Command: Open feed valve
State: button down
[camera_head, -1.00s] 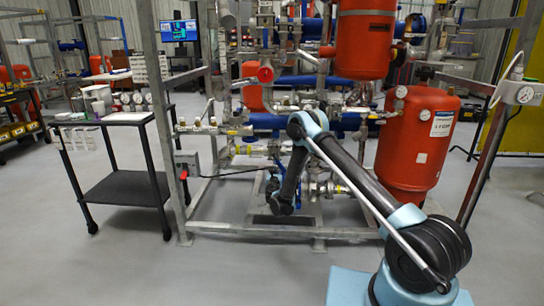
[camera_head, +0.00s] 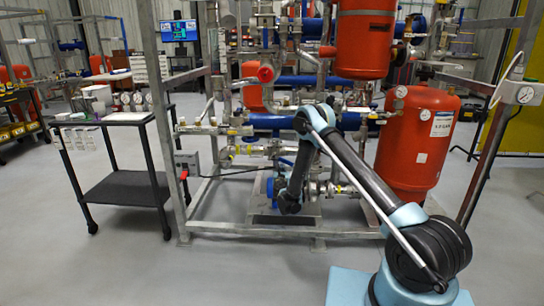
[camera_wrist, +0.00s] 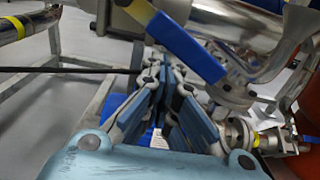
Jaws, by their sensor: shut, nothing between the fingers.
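In the wrist view, a blue lever handle (camera_wrist: 187,45) slants across the upper middle, in front of shiny steel pipework. Its lower end meets a metal valve body (camera_wrist: 232,92). I cannot tell for certain that this is the feed valve. My gripper (camera_wrist: 164,72) is shut and empty, its fingertips just below and left of the lever. Whether they touch the lever is unclear. In the head view, my arm reaches low into the skid, and the fingers and the lever cannot be made out there.
The skid's grey metal frame (camera_head: 280,230) surrounds the pipes. A blue pump-like part (camera_head: 270,190) sits low beside my arm. A red tank (camera_head: 413,150) stands right of it. A black cart (camera_head: 125,188) stands at left. The floor in front is clear.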

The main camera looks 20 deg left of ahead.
aim_at(286, 163)
jog(key=shift+w+d+r, duration=0.15)
jog(key=shift+d+r, duration=0.15)
jog(key=shift+d, duration=0.15)
jog(key=shift+d+r, duration=0.1)
jog(key=shift+w+d+r, duration=0.1)
jog(key=shift+d+r, duration=0.45)
jog(key=shift+r, duration=0.25)
jog(key=shift+s+d+f, duration=0.25)
jog(key=shift+s+f, duration=0.55)
jog(key=shift+s, duration=0.15)
